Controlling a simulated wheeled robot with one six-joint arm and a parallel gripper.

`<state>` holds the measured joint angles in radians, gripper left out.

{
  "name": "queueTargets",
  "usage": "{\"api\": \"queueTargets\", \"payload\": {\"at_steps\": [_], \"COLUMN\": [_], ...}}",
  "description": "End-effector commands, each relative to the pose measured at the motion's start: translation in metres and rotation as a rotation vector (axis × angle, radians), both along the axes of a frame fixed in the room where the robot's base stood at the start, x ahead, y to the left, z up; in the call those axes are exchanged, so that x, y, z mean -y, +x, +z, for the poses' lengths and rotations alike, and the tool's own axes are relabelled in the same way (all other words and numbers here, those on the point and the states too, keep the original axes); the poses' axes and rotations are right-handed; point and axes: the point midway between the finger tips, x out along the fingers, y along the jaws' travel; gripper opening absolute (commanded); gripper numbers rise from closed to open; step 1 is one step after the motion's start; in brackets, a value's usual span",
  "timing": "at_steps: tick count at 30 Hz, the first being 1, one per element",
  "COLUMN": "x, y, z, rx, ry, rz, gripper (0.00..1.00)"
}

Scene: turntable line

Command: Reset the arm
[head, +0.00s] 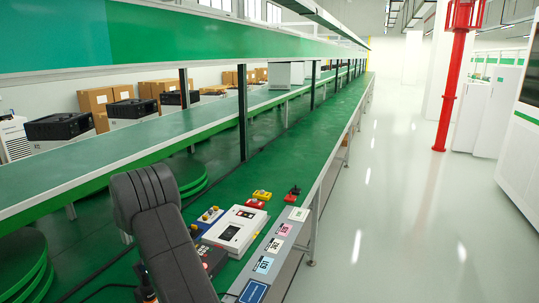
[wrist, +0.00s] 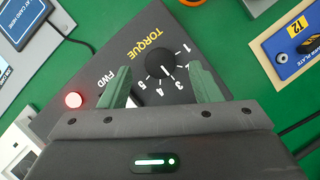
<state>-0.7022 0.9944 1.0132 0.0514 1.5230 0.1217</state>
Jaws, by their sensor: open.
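My gripper (wrist: 160,86) shows in the wrist view with its two green fingers spread apart and nothing held between them. It is over a dark grey control box (wrist: 122,52) marked TORQUE and FWD. A black round knob (wrist: 160,64) with a numbered dial lies just beyond and between the fingertips in the picture; I cannot tell whether they touch it. My own dark arm fills the lower left of the head view and hides most of the gripper there. Part of the control box (head: 214,259) shows beside the arm.
A lit red button (wrist: 73,100) is on the box's left. On the green bench are a white device (head: 236,229), yellow (head: 262,195) and red (head: 293,191) items, and several cards along the front edge. The aisle is clear.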

Motion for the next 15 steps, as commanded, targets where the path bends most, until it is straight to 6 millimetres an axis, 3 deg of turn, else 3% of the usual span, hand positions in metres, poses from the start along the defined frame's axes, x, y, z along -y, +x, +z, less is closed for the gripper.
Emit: {"api": "queueTargets", "payload": {"at_steps": [6,15], "x": [0.005,0.006], "y": [-0.008,-0.009], "z": [-0.021,-0.024], "rx": [-0.002,0.0], "ry": [-0.001,-0.001], "rz": [0.0,-0.007], "gripper": [0.57,0.57]}}
